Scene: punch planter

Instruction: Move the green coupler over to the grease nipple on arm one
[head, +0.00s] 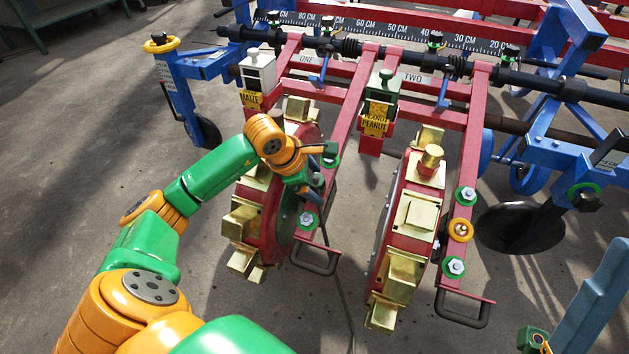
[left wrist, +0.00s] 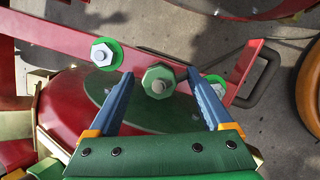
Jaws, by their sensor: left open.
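My left gripper (head: 318,178) is over the red bar of the row marked ONE, arm one (head: 342,128). In the left wrist view its two blue fingers (left wrist: 158,95) are spread apart. A green hexagonal piece with a grey centre, which looks like the green coupler (left wrist: 158,80), sits between the fingers without visible contact. It lies in line with two green-ringed bolts on arm one, one to its left (left wrist: 102,53) and one to its right (left wrist: 215,85). The grease nipple on arm one is not visible; the coupler may hide it.
Arm two (head: 471,130) carries an orange-ringed nipple (head: 460,230) between two green-ringed bolts. Two red punch wheels with brass blocks (head: 415,213) stand beside the arms. A black handle (head: 316,260) ends arm one.

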